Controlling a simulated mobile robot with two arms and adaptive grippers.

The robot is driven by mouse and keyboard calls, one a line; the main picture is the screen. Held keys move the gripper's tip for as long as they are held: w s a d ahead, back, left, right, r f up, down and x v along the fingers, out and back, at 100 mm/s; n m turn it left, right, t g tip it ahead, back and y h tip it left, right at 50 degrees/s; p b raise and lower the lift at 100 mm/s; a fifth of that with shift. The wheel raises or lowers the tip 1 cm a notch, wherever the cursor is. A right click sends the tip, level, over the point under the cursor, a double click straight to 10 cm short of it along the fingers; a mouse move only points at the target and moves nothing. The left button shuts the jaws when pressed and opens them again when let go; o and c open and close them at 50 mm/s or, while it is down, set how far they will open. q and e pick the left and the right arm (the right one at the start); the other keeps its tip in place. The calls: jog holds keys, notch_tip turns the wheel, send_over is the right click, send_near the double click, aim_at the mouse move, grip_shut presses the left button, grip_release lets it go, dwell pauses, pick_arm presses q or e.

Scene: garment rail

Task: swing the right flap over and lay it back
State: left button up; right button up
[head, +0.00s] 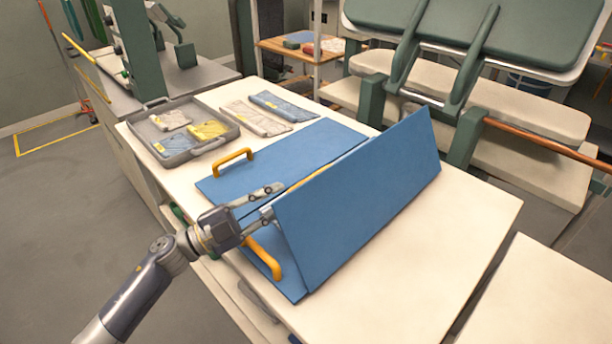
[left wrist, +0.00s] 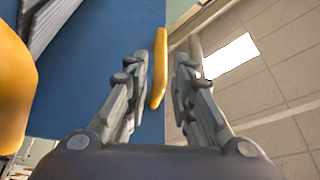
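A blue folding board lies on the cream table (head: 420,290). Its left flap (head: 300,155) is flat, with a yellow handle (head: 233,160). Its right flap (head: 365,190) is raised and steeply tilted; a yellow strip (head: 308,176) shows behind its upper edge. A lower blue panel (head: 285,285) in front lies flat with another yellow handle (head: 263,258). My left gripper (head: 275,201) is at the near end of the raised flap. In the left wrist view its fingers (left wrist: 160,60) are apart, with a yellow bar (left wrist: 158,70) between them and a gap to the right finger. My right gripper is out of view.
A grey tray (head: 207,147) with several folded garments stands at the table's back left. A beige folded garment (head: 255,118) and a blue one (head: 284,106) lie beside it. The table right of the board is clear. A green press and a copper rail (head: 545,142) stand beyond.

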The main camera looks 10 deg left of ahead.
aim_at(310, 177)
pick_arm(q)
jog(key=p+x, duration=0.2)
jog(key=x, duration=0.6)
jog(key=shift+w, duration=0.15)
jog(key=shift+w+d, duration=0.1)
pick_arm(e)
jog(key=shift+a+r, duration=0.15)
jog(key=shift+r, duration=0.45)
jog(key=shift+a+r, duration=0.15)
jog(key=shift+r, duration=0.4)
pick_arm(q)
grip_shut()
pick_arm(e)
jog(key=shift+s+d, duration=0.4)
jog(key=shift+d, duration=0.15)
